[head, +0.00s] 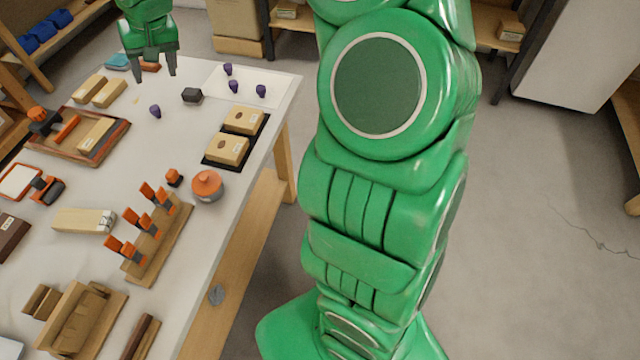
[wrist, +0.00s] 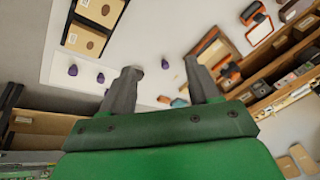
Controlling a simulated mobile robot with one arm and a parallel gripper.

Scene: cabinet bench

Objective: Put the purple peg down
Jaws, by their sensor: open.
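My gripper (head: 155,79) is open above the far end of the bench, with nothing between its fingers. Both fingers also show apart and empty in the wrist view (wrist: 163,78). Three purple pegs stand on a white mat: one at the back (head: 228,68), one in the middle (head: 233,86) and one at the right (head: 261,90). Another purple peg (head: 155,111) is on the bare bench, nearer than the gripper. In the wrist view two purple pegs (wrist: 72,70) (wrist: 100,78) show left of the fingers. I cannot tell which peg the task means.
The white mat (head: 283,85) lies at the bench's far right corner. A dark block (head: 192,95) sits beside it. Wooden blocks (head: 243,120) on black pads, a wooden tray (head: 112,140) and a rack of orange-handled tools (head: 158,248) stand nearer. Bare bench surrounds the lone peg.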

